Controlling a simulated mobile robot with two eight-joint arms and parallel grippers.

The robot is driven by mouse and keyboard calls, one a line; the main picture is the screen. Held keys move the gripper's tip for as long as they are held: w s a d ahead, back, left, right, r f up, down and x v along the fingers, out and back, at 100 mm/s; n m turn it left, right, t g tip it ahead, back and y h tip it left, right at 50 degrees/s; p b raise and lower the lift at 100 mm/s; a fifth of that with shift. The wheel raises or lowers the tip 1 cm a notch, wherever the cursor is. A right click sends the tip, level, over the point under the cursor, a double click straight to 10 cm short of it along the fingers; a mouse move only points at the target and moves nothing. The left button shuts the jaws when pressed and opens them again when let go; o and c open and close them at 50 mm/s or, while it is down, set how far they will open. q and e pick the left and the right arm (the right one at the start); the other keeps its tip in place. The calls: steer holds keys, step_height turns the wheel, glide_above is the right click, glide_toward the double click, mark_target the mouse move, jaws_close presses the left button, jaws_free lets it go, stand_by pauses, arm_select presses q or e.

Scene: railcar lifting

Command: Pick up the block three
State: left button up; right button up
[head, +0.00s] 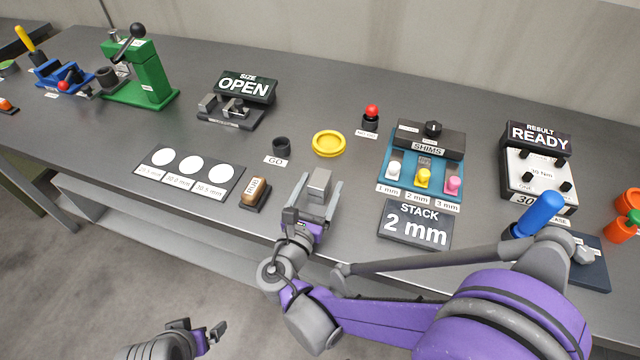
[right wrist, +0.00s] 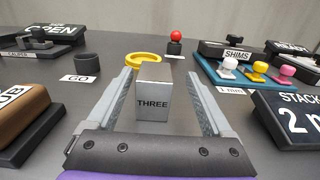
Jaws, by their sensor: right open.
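Block three (head: 319,185) is a small grey upright block standing on the bench. In the right wrist view the block (right wrist: 153,103) shows the label "THREE" on its near face. My right gripper (head: 316,200) is open, with one finger on each side of the block. In the right wrist view gaps show between the block and both fingers of the right gripper (right wrist: 155,110). My left gripper (head: 205,335) is low at the bottom left, away from the bench; its two fingers are not clear enough to tell its opening.
A yellow ring (head: 329,143) and a dark GO cup (head: 282,147) stand behind the block. A brown RUB block (head: 256,192) is to the left. The STACK sign (head: 415,224) and SHIMS tray (head: 462,178) are to the right. The bench's front edge is close.

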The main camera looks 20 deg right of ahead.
mark_target(324, 170)
steer(key=x, duration=0.5)
steer(key=shift+w+a+r, duration=0.1)
steer(key=shift+w+a, duration=0.1)
steer(key=shift+a, duration=0.05)
jaws_close()
